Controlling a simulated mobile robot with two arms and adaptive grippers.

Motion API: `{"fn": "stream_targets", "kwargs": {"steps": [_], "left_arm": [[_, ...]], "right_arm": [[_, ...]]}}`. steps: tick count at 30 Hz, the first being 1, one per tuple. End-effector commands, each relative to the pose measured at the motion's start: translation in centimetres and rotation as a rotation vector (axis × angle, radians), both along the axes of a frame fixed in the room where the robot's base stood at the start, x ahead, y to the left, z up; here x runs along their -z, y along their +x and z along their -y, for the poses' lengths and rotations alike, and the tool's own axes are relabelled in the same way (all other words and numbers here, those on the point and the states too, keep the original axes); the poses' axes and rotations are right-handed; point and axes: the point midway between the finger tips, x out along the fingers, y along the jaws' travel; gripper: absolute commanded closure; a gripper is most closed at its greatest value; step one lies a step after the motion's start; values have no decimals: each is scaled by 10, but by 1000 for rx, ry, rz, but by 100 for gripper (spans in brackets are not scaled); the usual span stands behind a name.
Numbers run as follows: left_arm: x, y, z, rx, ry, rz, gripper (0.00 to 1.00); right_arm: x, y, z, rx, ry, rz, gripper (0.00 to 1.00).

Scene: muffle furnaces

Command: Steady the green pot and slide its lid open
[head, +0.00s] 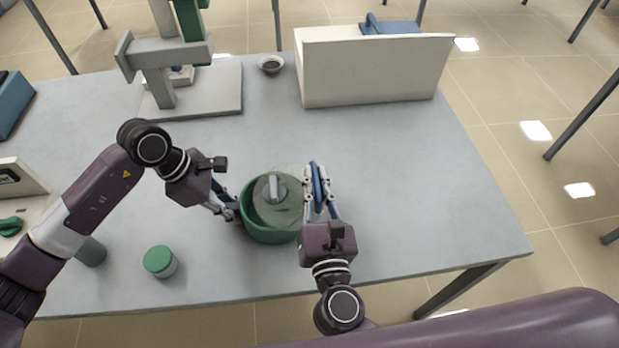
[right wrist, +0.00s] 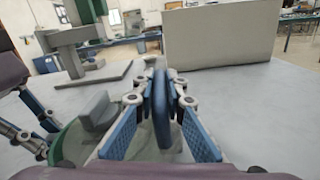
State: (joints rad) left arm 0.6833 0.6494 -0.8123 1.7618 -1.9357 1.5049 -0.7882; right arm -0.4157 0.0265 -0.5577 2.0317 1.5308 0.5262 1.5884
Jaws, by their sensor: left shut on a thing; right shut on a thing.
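The green pot (head: 262,235) stands on the grey table. Its grey lid (head: 290,214), with a raised grip bar, lies off-centre to the right, and a crescent of the pot's inside shows at the left. My left gripper (head: 235,212) is shut on the pot's left wall.
A green-capped jar (head: 160,261) stands front left of the pot. A grey stand (head: 165,85) and a small bowl (head: 271,64) are behind, with a large cream box (head: 372,70) at back right. The table's right side is clear.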

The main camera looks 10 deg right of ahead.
Motion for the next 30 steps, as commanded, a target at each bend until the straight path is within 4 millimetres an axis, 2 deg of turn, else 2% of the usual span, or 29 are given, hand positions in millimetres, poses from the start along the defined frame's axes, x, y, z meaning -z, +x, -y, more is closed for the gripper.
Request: {"fn": "stream_targets", "kwargs": {"steps": [3, 30], "left_arm": [[0, 0, -2, -3, 2, -1, 100], [1, 0, -2, -2, 5, -3, 100]], "right_arm": [[1, 0, 9, 10, -3, -2, 100], [1, 0, 45, 10, -3, -2, 100]]}}
